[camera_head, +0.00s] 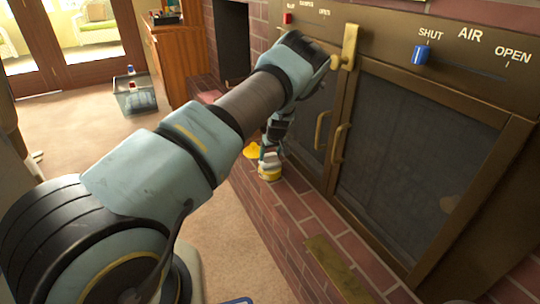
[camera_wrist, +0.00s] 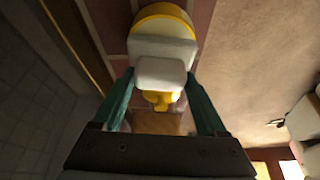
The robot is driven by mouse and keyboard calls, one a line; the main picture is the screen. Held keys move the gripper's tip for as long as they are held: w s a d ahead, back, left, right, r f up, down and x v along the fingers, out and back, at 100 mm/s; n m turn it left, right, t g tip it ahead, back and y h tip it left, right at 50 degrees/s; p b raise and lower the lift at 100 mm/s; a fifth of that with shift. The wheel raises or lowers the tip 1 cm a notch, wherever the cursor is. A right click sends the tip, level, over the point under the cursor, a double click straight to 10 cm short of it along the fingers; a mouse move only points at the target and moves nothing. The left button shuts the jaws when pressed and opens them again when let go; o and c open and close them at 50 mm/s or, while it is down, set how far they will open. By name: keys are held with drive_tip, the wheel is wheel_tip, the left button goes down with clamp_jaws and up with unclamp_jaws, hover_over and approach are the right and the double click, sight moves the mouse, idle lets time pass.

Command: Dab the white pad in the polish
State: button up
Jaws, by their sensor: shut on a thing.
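My gripper (camera_wrist: 160,78) points down over the brick hearth, its two teal fingers closed on either side of a white block, which I take to be the white pad (camera_wrist: 160,72). Just beyond the block is a wider white slab with a round yellow rim (camera_wrist: 165,13), possibly the polish tin; I cannot tell whether pad and tin touch. A small yellow piece (camera_wrist: 155,98) shows below the block. In the head view my gripper (camera_head: 269,151) is small and partly hidden by the wrist. A white-and-yellow object (camera_head: 270,170) sits under it, with a yellow piece (camera_head: 251,151) to its left.
The fireplace doors (camera_head: 400,160) with brass handles stand close to the right of my arm. A blue slider knob (camera_head: 420,55) is on the panel above. A brass plate (camera_head: 335,268) lies on the hearth (camera_head: 270,225).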

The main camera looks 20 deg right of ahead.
sight(270, 154)
drive_tip(key=shift+f+b, duration=0.5)
drive_tip(key=shift+f, duration=0.05)
idle(1.6)
drive_tip(key=shift+r, duration=0.1)
drive_tip(key=shift+r+p, duration=1.9)
drive_tip(key=shift+r, duration=1.6)
